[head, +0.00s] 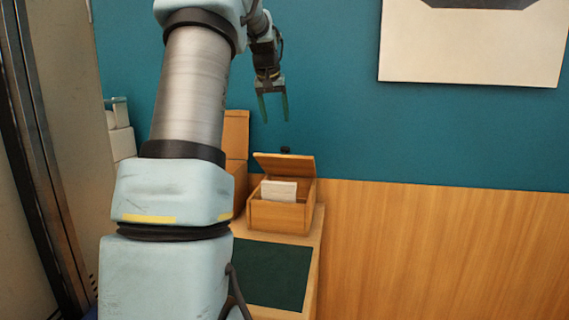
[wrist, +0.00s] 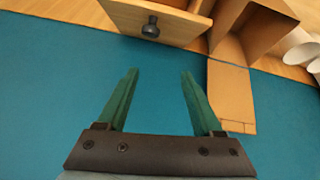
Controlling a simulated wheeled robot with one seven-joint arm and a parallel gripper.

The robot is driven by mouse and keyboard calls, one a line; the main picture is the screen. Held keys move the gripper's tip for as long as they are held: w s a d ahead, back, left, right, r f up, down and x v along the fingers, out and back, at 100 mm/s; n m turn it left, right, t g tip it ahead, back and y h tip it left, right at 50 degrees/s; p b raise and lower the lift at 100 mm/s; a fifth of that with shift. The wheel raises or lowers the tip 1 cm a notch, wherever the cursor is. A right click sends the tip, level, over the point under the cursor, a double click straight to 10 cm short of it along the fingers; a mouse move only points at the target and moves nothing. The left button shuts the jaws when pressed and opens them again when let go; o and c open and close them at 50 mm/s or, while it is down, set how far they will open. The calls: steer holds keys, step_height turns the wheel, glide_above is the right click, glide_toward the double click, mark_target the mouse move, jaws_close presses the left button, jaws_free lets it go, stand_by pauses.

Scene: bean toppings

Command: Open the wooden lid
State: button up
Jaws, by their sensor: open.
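The wooden lid (head: 287,164) belongs to a small wooden box (head: 280,217) on the counter. It is tilted up over the box, leaving a gap at the front where a white block-like item (head: 279,190) shows. A dark knob (head: 286,150) is on the lid; in the wrist view the knob (wrist: 150,27) stands out from the lid (wrist: 165,22) at the top. My gripper (head: 275,118) is open and empty, pointing down above and slightly left of the lid, apart from it. Its two green fingers (wrist: 158,72) are spread below the knob in the wrist view.
A brown cardboard box (head: 237,150) with a raised flap stands just left of the wooden box; its flap (wrist: 229,97) shows near my right finger in the wrist view. White containers (head: 121,142) stand further left. A dark mat (head: 270,273) lies in front. A blue wall (head: 340,130) is behind.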

mark_target(284, 148)
steer(key=s+d+f+m+t+b, duration=0.2)
steer(key=s+t+b, duration=0.25)
steer(key=s, duration=0.25)
steer(key=shift+g, duration=0.45)
steer(key=p+x, duration=0.1)
steer(key=x, duration=1)
steer(key=shift+a, duration=0.15)
steer(key=shift+s, duration=0.1)
jaws_close()
stand_by(0.4)
